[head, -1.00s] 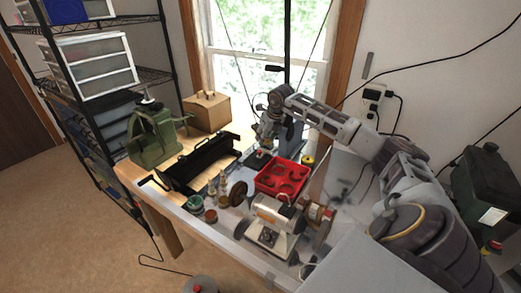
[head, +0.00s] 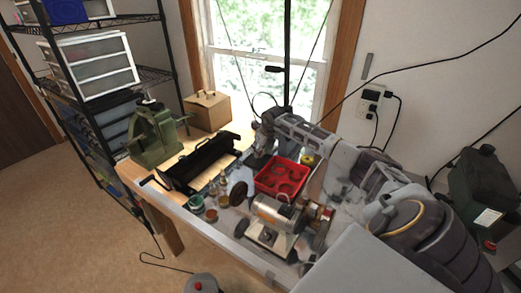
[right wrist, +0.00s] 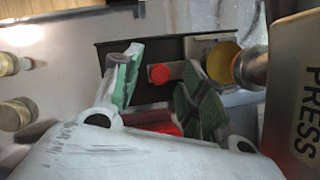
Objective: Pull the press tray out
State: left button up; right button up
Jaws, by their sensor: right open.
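In the right wrist view, a grey body lettered PRESS (right wrist: 284,95) stands at the right edge. Beside it a dark flat tray (right wrist: 150,48) lies with a red knob (right wrist: 158,74) showing over it. My right gripper (right wrist: 160,66) is open, its green-padded fingers on either side of the red knob, with no clear contact. In the head view my right gripper (head: 256,160) is low over the bench behind the red bin, and my arm hides most of the press. My left gripper is not in view.
A red bin (head: 290,193) stands just in front of my right gripper, with a bench grinder (head: 268,212) nearer.

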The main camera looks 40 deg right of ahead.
grip_shut()
dwell(0.3)
jog(key=shift+s+a, duration=0.5)
jog(key=shift+a, duration=1.15)
jog(key=shift+s+a, duration=0.45)
jog(key=shift+a, duration=1.25)
jog(key=shift+s+a, duration=0.5)
jog(key=shift+a, duration=1.15)
grip_release()
jog(key=shift+a, duration=0.15)
jog(key=shift+r, duration=0.1)
jog(key=v, duration=1.2)
